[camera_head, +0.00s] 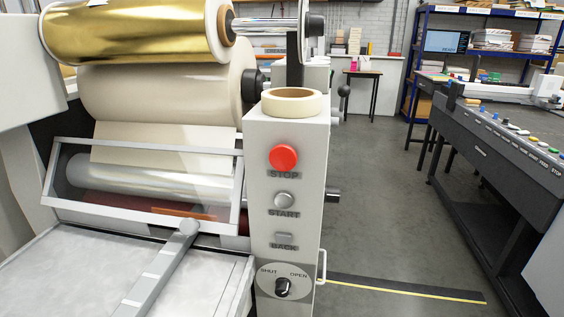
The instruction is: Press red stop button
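The red stop button (284,157) is a round red cap on the front of a light grey control post (317,215). The word STOP stands below it. Under it on the same post are a grey START button (284,200), a grey BACK button (284,238) and a round dial (283,286) marked SHUT and OPEN. Nothing covers the red button. My gripper is not in view.
A tape roll (292,102) lies on top of the post. Left of it are a gold foil roll (130,30), a cream roll (160,95) and a framed guard (140,210). Clear grey floor (385,215) lies right, before another machine (490,160).

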